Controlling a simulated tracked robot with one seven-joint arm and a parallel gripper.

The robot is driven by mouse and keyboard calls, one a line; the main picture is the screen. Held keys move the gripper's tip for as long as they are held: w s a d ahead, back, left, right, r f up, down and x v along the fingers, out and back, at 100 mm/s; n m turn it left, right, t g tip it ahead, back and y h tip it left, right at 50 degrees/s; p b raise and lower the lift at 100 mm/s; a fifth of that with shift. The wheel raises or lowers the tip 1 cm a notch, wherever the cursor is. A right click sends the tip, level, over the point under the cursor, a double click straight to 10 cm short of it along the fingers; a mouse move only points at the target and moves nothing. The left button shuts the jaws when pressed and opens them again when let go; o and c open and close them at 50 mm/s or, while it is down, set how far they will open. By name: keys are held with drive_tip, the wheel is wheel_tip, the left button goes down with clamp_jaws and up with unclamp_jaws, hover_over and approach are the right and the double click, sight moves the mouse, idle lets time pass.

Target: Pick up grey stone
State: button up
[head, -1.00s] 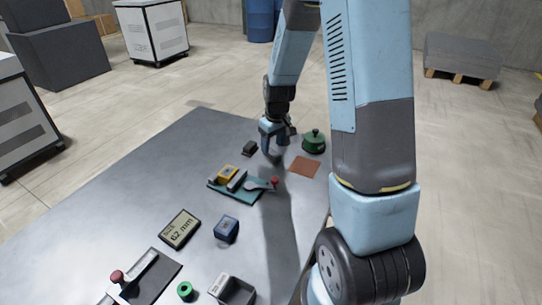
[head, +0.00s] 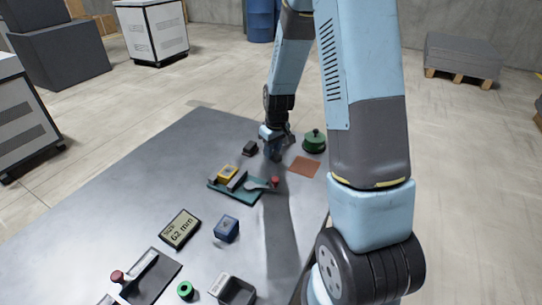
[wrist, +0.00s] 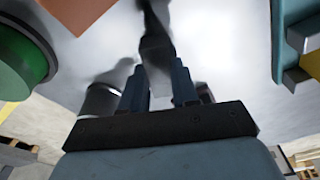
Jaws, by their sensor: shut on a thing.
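My gripper (wrist: 157,72) points down at the far end of the metal table, and its two blue fingers are shut on a dark grey lump, seemingly the grey stone (wrist: 157,54). Part of the stone is hidden by the fingers, and its outline blends with a dark shadow. In the head view my gripper (head: 273,156) is at or very near the table top, and the stone cannot be made out there. I cannot tell whether it touches the table.
A green lidded pot (head: 314,142) and a brown square (head: 304,166) are to the right. A small dark block (head: 250,148) is just left. A dark cylinder (wrist: 101,101) stands close by.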

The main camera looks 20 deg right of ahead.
clamp_jaws()
drive_tip(key=shift+r, duration=0.15)
drive_tip(key=shift+r, duration=0.25)
wheel_tip(320, 180, up, 2)
drive_tip(key=shift+r, duration=0.2)
drive_tip(key=s+d+r, duration=0.3)
drive_tip(key=s+r, duration=0.7)
drive_tip(key=s, duration=0.3)
drive_tip(key=shift+s, duration=0.3)
drive_tip(key=shift+d, duration=0.1)
